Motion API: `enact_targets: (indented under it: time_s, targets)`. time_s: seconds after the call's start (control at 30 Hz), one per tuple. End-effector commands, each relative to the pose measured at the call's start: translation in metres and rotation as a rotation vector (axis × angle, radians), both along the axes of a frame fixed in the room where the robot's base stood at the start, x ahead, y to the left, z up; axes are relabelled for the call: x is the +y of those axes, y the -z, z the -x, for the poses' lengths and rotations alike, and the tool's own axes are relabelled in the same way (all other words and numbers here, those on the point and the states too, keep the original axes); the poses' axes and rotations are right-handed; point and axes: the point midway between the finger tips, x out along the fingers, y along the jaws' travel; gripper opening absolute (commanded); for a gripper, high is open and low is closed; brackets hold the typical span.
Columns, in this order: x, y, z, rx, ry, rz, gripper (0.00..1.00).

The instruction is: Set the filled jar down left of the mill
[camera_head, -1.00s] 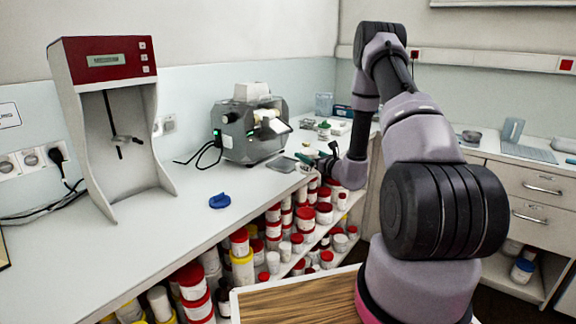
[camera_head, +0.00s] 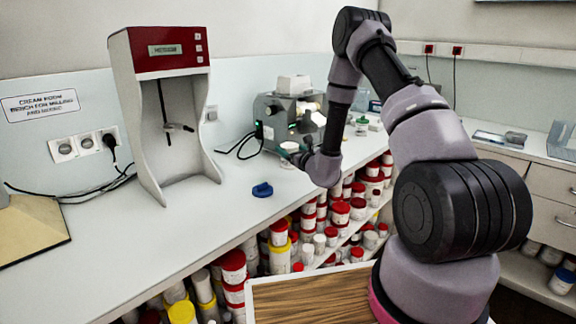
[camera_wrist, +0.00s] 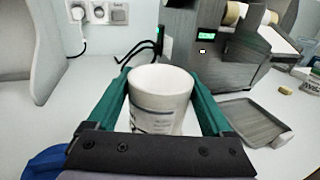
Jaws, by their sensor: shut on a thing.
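The mill (camera_head: 276,122) is a grey boxy machine with pale rollers at the back of the white bench; it also shows in the wrist view (camera_wrist: 228,62), to the right behind the jar. My gripper (camera_wrist: 160,76) has green fingers shut on both sides of a white jar (camera_wrist: 160,112) with a printed label. The jar looks upright. Its contents and whether its base touches the bench are hidden. In the head view my gripper (camera_head: 298,154) is small, in front of the mill, with the jar mostly hidden.
A blue lid (camera_head: 262,189) lies on the bench, left of my gripper. A tall stirrer with a red head (camera_head: 160,50) stands further left, cables (camera_head: 240,147) between it and the mill. A grey tray (camera_wrist: 245,120) lies right of the jar.

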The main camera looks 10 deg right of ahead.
Motion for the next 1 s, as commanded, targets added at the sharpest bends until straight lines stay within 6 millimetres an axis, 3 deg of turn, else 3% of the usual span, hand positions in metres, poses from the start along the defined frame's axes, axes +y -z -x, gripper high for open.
enact_targets:
  time_s: [0.17,0.4,0.77,0.8,0.83,1.0]
  targets:
    - [0.000,0.014,0.000,0.000,0.000,0.000,0.30]
    - [0.000,0.047,0.000,0.001,0.000,0.000,0.30]
    - [0.000,0.051,0.000,-0.001,0.000,0.001,0.30]
    - [0.000,0.052,0.000,-0.001,0.000,0.001,0.88]
    - [0.000,0.052,0.000,-0.001,0.000,0.001,1.00]
    - [0.000,0.051,0.000,-0.001,0.000,0.001,1.00]
